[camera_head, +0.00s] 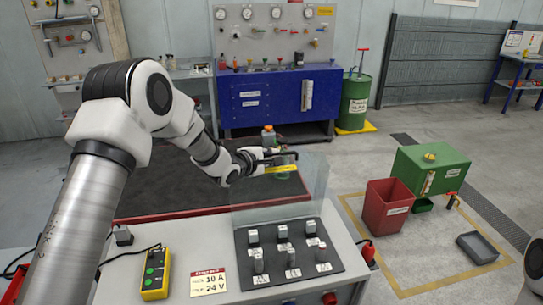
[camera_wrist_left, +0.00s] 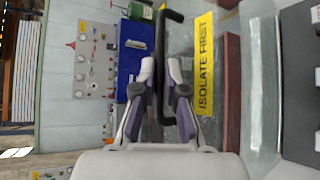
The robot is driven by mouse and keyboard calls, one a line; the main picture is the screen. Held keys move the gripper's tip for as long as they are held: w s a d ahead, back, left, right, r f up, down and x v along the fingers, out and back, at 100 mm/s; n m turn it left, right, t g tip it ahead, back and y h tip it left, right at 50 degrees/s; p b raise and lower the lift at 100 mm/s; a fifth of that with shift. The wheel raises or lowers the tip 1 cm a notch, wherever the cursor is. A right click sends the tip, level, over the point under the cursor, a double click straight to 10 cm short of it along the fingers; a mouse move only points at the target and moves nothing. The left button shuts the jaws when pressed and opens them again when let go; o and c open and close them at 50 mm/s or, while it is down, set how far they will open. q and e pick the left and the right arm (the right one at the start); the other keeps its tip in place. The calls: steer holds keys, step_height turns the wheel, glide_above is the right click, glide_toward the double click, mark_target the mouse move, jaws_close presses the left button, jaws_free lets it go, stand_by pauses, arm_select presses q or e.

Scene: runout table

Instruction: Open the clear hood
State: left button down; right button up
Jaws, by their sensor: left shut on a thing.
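The clear hood (camera_head: 312,178) stands raised and roughly upright over the rear of the dark switch panel (camera_head: 246,262). It is see-through, so its exact tilt is hard to tell. A yellow "ISOLATE FIRST" label (camera_wrist_left: 204,65) is on it. My left gripper (camera_head: 287,157) is at the hood's upper edge, shut on the black hood handle (camera_wrist_left: 160,55), which runs between the fingers in the left wrist view (camera_wrist_left: 160,95). My right gripper is not in view.
Several small grey blocks and knobs (camera_head: 290,257) stand on the panel, uncovered. A yellow pendant (camera_head: 155,273) and a "10 A 24 V" card (camera_head: 208,282) lie on the table to the left. A red bin (camera_head: 388,206) and a green box (camera_head: 430,172) stand on the floor at right.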

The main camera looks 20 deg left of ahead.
arm_select(q)
steer(key=shift+r, duration=0.15)
steer(key=c, duration=1.2)
jaws_free()
steer(key=shift+s+d, duration=0.1)
steer(key=shift+d, duration=0.05)
steer(key=v, duration=1.2)
